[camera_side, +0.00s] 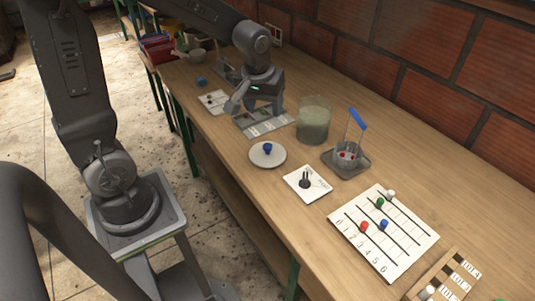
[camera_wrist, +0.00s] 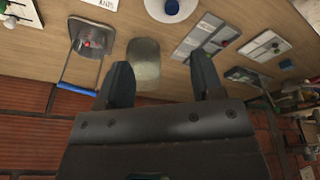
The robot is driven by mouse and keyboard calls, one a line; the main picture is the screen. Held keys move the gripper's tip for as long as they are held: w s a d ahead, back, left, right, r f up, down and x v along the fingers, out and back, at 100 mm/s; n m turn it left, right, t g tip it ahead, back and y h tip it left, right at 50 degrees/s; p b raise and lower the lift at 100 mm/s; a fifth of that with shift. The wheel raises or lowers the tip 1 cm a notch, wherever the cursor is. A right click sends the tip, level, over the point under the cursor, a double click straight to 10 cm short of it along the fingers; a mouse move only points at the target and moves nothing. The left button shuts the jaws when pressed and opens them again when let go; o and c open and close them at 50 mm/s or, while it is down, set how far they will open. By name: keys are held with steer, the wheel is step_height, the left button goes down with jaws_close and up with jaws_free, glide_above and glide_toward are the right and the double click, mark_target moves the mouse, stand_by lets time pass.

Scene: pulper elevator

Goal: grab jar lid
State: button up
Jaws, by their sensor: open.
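A pale round jar lid with a blue knob (camera_side: 268,154) lies flat on the wooden bench in the side view. In the wrist view it shows partly cut off at the top edge (camera_wrist: 170,10). A glass jar (camera_side: 313,122) with cloudy greenish contents stands behind it, to the right, and appears between my fingers in the wrist view (camera_wrist: 143,66). My gripper (camera_side: 256,108) is open and empty. It is above the bench, up and left of the lid, over or near a grey tray. Its two fingers show apart in the wrist view (camera_wrist: 163,72).
The grey divided tray (camera_side: 266,127) is under or near my gripper. A wire basket with a blue handle (camera_side: 357,120) stands on a dish right of the jar. A white card with a black object (camera_side: 307,183) and a numbered board with colored pegs (camera_side: 384,232) lie nearer. A brick wall (camera_side: 420,60) backs the bench.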

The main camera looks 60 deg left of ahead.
steer(key=n+g, duration=0.1)
steer(key=n, duration=0.1)
glide_toward(267, 146)
steer(key=f, duration=0.3)
steer(key=w+f, duration=0.1)
steer(key=f, duration=0.1)
steer(key=shift+f, duration=0.15)
steer(key=shift+w+a+f, duration=0.1)
steer(key=shift+a+f, duration=0.1)
steer(key=shift+f, duration=0.65)
steer(key=shift+a+f, duration=0.15)
steer(key=shift+f, duration=0.75)
steer(key=shift+w+a+f, duration=0.1)
steer(key=shift+a+f, duration=0.1)
steer(key=shift+f, duration=0.65)
steer(key=shift+c, duration=0.2)
steer(key=c, duration=1)
steer(key=shift+o, duration=0.2)
